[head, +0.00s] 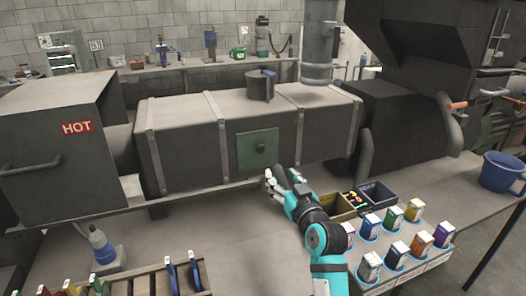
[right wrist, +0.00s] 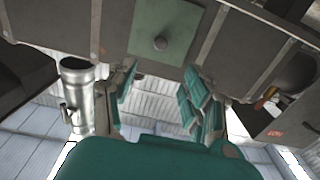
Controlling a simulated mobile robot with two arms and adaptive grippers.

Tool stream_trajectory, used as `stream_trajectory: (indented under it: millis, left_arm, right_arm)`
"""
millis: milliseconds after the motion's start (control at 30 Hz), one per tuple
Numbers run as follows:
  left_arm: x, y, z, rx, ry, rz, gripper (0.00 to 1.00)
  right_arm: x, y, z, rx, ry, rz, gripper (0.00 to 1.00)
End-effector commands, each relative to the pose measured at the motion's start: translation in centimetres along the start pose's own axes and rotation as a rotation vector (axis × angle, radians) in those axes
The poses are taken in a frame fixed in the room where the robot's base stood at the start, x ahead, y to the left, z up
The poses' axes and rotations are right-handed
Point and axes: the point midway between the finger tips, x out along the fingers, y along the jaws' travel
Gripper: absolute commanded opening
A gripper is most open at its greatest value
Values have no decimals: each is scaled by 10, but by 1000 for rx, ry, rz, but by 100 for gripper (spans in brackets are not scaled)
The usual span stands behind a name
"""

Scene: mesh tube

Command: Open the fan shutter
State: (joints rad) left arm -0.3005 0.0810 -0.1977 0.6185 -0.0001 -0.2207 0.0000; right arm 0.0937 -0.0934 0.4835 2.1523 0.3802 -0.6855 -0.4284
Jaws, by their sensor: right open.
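A green square plate (head: 258,150) with a round knob sits flush on the front of the long dark duct (head: 190,140); it looks like the shutter. The plate also shows at the top middle of the right wrist view (right wrist: 165,30), ahead of the fingers. My right gripper (head: 276,178) is open and empty, just below and slightly right of the plate in the head view. In the right wrist view its two fingers (right wrist: 158,80) stand apart, with the knob beyond them. I see no contact with the plate. My left gripper is out of view.
A dark round fitting with a blue part (head: 261,84) stands on the duct. A box marked HOT (head: 60,130) is at left. Small colored boxes (head: 393,216) and an open bin (head: 377,194) are near my right arm. A blue bucket (head: 503,172) is at right.

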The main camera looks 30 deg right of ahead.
Motion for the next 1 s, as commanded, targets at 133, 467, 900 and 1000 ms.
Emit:
stream_trajectory:
  millis: [133, 467, 900, 1000]
  left_arm:
    - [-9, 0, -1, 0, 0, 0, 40]
    - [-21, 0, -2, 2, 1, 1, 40]
    - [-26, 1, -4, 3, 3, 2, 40]
    - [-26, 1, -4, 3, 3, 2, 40]
  right_arm:
    - [34, -1, -4, 3, 0, -2, 51]
    - [105, -1, -2, 2, -3, -2, 51]
    - [146, -1, 1, 0, -3, -2, 51]
    - [147, -1, 1, -1, -3, -2, 51]
